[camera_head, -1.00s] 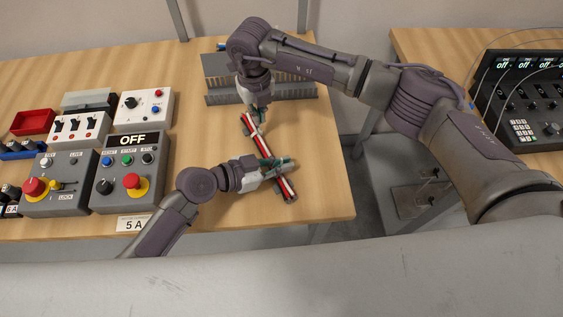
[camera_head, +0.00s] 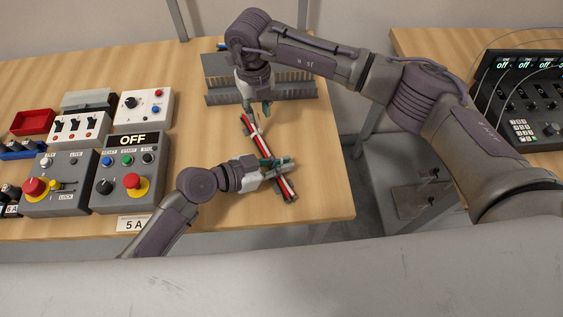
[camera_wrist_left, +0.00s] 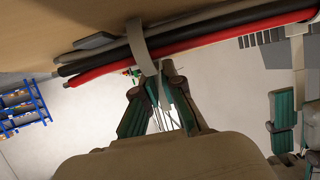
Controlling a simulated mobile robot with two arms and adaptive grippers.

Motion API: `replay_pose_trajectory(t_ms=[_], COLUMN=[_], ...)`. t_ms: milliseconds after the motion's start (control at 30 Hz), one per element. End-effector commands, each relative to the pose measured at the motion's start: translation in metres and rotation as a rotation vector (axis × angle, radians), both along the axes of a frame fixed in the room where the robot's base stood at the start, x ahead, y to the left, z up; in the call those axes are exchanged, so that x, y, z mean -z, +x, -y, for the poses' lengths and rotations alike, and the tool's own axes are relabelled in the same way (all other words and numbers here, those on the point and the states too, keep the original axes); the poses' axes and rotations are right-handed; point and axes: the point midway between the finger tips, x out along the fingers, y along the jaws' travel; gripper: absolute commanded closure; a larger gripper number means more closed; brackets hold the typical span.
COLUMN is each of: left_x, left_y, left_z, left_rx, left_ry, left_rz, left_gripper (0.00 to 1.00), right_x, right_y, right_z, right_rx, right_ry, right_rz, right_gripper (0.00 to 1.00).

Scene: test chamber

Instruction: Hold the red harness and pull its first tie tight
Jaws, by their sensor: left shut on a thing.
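The red harness (camera_head: 285,185), a bundle of red, black and grey cables, lies slantwise on the table in the head view. In the left wrist view its red cable (camera_wrist_left: 215,38) crosses above my fingertips. A pale tie (camera_wrist_left: 139,42) goes around the bundle there, and its tail runs down between my fingers. My left gripper (camera_head: 284,166) is at the harness's lower part; in the left wrist view (camera_wrist_left: 155,85) it is shut on the tie tail.
A grey slotted rack (camera_head: 222,98) stands behind the harness. Control boxes, including one marked OFF (camera_head: 130,170), and a red tray (camera_head: 33,122) fill the table's left. The table is clear right of the harness. A console (camera_head: 520,105) stands on another table at right.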

Motion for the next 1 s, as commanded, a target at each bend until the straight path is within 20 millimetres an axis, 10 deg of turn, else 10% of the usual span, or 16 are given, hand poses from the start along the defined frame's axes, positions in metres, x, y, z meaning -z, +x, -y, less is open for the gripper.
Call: replay_pose_trajectory(t_ms=[767,1000], left_x=[0.0,0.0], left_y=[0.0,0.0], left_z=[0.0,0.0], left_rx=[0.001,0.0], left_ry=[0.0,0.0], left_rz=[0.0,0.0], left_gripper=[1.0,0.64], right_x=[-0.043,-0.043], right_y=[0.0,0.0], right_z=[0.0,0.0], right_rx=[-0.001,-0.001], right_ry=[0.0,0.0], right_rz=[0.001,0.0], right_gripper=[0.71,0.71])
